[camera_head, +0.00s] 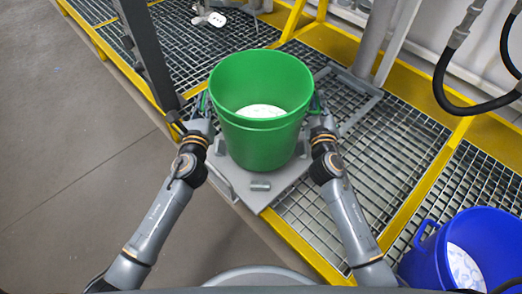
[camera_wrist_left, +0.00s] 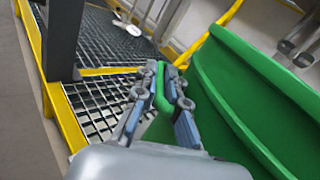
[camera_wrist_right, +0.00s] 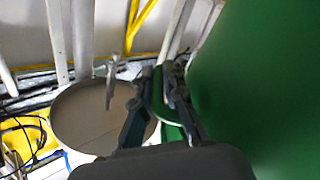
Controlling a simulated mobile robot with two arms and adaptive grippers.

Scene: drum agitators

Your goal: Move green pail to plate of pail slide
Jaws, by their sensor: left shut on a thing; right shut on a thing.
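The green pail (camera_head: 258,142) is upright in the middle of the head view, with white material in its bottom. It is over or on the grey plate of the pail slide (camera_head: 262,197); whether its base touches the plate is hard to tell. My left gripper (camera_head: 204,108) is at the pail's left side, and in the left wrist view (camera_wrist_left: 160,88) it is shut on a green handle (camera_wrist_left: 161,103). My right gripper (camera_head: 316,108) is at the pail's right side, and in the right wrist view (camera_wrist_right: 160,92) it is shut on the other handle. The pail's underside is hidden.
A blue pail (camera_head: 430,258) with white contents stands at the lower right. Metal grating (camera_head: 385,150) with yellow edges (camera_head: 304,245) surrounds the plate. A dark post (camera_head: 147,55) rises at the left. Black hoses (camera_head: 447,80) hang at the upper right. Grey floor lies open at the left.

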